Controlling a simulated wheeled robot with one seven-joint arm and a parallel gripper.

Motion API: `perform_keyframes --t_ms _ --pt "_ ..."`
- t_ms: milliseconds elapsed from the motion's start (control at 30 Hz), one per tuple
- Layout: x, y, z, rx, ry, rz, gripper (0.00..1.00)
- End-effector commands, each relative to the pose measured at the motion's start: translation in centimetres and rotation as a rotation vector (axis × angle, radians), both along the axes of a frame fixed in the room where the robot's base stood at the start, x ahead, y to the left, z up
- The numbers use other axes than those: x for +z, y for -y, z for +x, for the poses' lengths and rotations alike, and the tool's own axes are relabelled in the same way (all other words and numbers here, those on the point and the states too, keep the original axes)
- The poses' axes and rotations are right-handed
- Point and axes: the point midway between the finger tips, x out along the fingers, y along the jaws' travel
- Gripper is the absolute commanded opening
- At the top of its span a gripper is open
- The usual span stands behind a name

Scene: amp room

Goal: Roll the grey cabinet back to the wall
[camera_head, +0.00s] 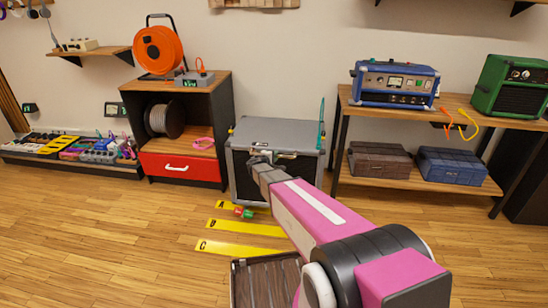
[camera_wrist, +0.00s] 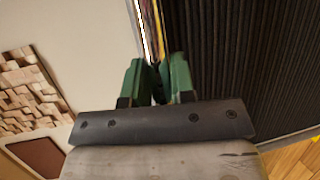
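The grey cabinet (camera_head: 275,131) stands between the dark shelf unit and the wooden bench, near the wall. It has a grey top, metal-edged frame and dark front, with a dark handle (camera_head: 287,156) high on the front. My gripper (camera_head: 261,157) is at the upper left of that front. In the wrist view my gripper (camera_wrist: 157,82) shows two green fingers close together, with a narrow dark gap between them. The cabinet's ribbed dark face (camera_wrist: 235,65) fills the right side there. Whether the fingers hold anything is hidden. The cabinet's wheels cannot be made out.
Yellow floor strips (camera_head: 242,250) lie in front of the cabinet, with a small red and green object (camera_head: 243,212) by them. A dark slatted thing (camera_head: 268,282) is nearer. The shelf unit (camera_head: 180,82) is left, the bench (camera_head: 465,121) right. Open wood floor lies left.

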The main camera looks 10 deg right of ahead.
Motion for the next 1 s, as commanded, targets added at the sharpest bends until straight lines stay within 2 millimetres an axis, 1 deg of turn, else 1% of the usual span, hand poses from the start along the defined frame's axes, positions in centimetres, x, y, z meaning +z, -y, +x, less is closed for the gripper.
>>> perform_keyframes --t_ms 33,67,367,567,767,1000 --pt "0.0 0.0 0.0 0.000 0.000 0.000 0.07" --pt "0.0 0.0 0.0 0.000 0.000 0.000 0.00" --pt "0.0 0.1 0.2 -0.001 0.000 0.000 0.00" --pt "-0.1 0.5 1.7 -0.002 0.000 0.000 0.00" --pt "-0.2 1.5 4.7 -0.003 0.001 0.000 0.00" --pt "-0.2 3.2 10.1 -0.003 0.002 0.000 0.00"
